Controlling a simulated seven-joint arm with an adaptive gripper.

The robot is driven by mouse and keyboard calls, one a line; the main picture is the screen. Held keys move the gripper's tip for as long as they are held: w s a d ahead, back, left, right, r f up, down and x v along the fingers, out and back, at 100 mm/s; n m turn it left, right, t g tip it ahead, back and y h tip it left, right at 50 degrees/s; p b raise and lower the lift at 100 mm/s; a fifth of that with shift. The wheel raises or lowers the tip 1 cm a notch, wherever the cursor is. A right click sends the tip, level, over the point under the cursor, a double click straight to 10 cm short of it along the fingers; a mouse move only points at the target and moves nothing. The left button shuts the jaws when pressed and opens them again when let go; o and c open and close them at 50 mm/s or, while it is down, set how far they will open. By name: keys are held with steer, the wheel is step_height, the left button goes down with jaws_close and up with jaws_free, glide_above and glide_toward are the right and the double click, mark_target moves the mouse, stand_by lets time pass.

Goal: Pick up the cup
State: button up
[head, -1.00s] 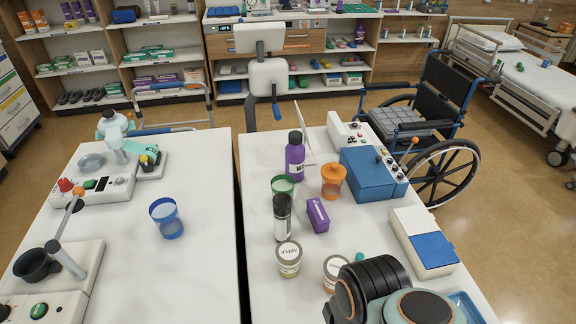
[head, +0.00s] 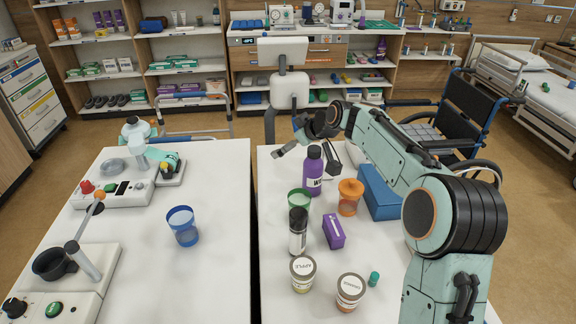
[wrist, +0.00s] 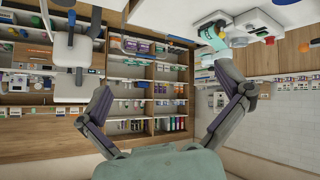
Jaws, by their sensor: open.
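A blue tumbler-like cup (head: 183,227) stands on the left table. A green cup (head: 299,199) stands on the right table, partly hidden behind a black-topped bottle (head: 298,236). My gripper (head: 306,157) is open and empty, raised over the far part of the right table near the purple bottle (head: 313,172), apart from all the cups. In the wrist view my open gripper (wrist: 164,85) has its fingers spread, with shelves behind and no right-table cup seen between them.
A purple box (head: 333,231), two labelled jars (head: 303,273) and a blue box (head: 380,190) crowd the right table. Devices (head: 115,192) line the left table's left side. A gap separates the tables. A wheelchair (head: 467,110) stands behind on the right.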

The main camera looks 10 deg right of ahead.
steer(key=w+d+f+m+g, duration=0.15)
steer(key=d+f, duration=0.45)
steer(key=f, duration=0.6)
glide_toward(293, 201)
steer(key=shift+m+t, duration=0.25)
steer(key=shift+m, duration=0.2)
steer(key=x, duration=0.5)
steer(key=shift+w+a+f, duration=0.1)
steer(key=shift+a+f, duration=0.05)
steer(key=shift+f, duration=0.2)
steer(key=c, duration=1.2)
